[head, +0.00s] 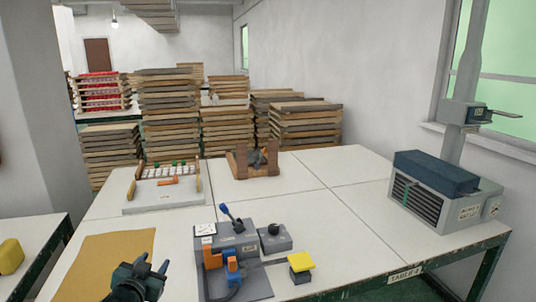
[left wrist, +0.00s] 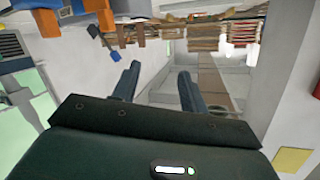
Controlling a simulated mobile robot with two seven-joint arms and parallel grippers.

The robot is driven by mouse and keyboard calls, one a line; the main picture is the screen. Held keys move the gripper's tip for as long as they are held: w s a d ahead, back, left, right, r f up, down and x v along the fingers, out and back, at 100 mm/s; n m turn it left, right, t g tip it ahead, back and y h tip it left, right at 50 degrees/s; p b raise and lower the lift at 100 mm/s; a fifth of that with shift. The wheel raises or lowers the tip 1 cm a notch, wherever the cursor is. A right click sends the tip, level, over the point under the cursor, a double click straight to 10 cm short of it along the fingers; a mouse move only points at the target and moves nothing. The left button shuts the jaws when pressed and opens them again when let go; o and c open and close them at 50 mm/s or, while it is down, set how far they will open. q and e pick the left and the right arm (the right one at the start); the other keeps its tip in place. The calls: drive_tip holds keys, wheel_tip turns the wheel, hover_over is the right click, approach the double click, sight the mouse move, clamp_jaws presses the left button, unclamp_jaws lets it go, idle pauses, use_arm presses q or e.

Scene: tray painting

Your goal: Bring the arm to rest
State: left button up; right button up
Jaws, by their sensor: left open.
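My left gripper (head: 152,267) is at the bottom left of the head view, over the right edge of a tan mat (head: 100,262). Its two fingers are apart and nothing is between them. In the left wrist view the same gripper (left wrist: 158,84) shows its dark fingers spread, with only the room beyond them. That view is turned over, with the table things along its top. My right gripper is in neither view.
A grey device (head: 237,240) with a blue lever and orange parts stands right of my left gripper. A yellow-topped block (head: 301,262), a wooden holder (head: 240,163), a white board (head: 165,200) and a grey machine (head: 445,195) share the table. The table's middle right is clear.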

use_arm(q)
drive_tip(key=s+d+f+g+h, duration=0.1)
drive_tip(key=s+d+f, duration=0.3)
drive_tip(key=s+f, duration=0.25)
drive_tip(key=s+d+f+g+h, duration=0.1)
drive_tip(key=s+d+f+g, duration=0.1)
drive_tip(key=s+d+f, duration=0.45)
drive_tip(key=s+d+f+g, duration=0.1)
drive_tip(key=s+d, duration=0.1)
drive_tip(key=s, duration=0.7)
drive_tip(key=s+d+g+h, duration=0.1)
drive_tip(key=s+d, duration=0.1)
drive_tip(key=s, duration=0.8)
drive_tip(key=shift+s+d+f+n, duration=0.15)
drive_tip(key=shift+d+f+n, duration=0.05)
drive_tip(key=shift+f+n, duration=0.15)
